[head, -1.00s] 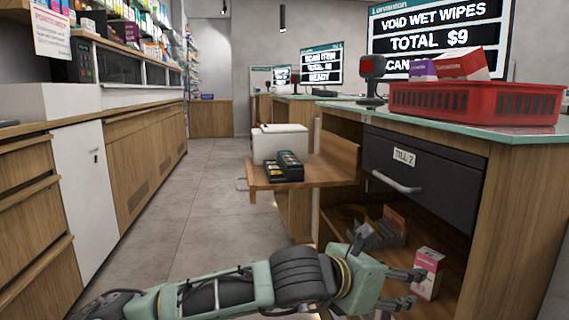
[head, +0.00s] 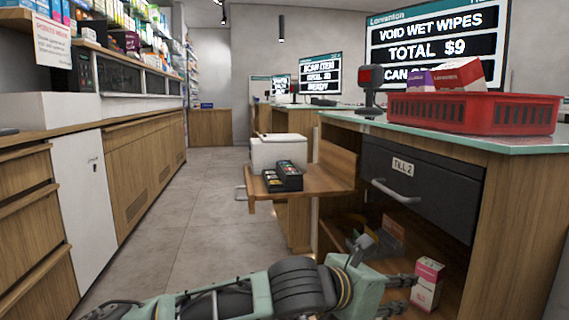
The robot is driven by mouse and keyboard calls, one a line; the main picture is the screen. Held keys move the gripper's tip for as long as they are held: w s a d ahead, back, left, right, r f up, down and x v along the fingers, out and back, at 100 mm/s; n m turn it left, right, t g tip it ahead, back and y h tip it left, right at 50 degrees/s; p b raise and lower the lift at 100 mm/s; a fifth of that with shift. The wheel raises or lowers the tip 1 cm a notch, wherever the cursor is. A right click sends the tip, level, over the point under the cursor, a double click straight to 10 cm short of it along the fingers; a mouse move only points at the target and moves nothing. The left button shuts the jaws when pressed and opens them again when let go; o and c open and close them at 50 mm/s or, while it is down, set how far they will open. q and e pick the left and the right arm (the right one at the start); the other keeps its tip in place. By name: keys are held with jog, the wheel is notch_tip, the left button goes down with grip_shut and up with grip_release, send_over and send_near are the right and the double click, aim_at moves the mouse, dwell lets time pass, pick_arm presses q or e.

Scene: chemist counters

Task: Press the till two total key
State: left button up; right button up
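The till two counter has a grey drawer (head: 418,190) labelled TILL 2, with a silver handle; it looks shut. On a wooden side shelf (head: 325,183) left of it sits a small black unit (head: 283,177) with coloured keys or cells, in front of a white box-shaped device (head: 277,152). The key markings are too small to read, so I cannot tell which is total. My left gripper (head: 408,293) is low at the bottom, its fingers apart, below the drawer and beside a pink and white carton (head: 427,284). It appears empty. My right gripper is out of view.
A red basket (head: 480,114) with cartons and a dark scanner-like stand (head: 371,90) are on the counter top. A screen (head: 435,50) reads VOID WET WIPES, TOTAL $9. The aisle floor (head: 190,215) to the left is clear.

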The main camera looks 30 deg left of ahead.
pick_arm(q)
grip_shut()
dwell(1.2)
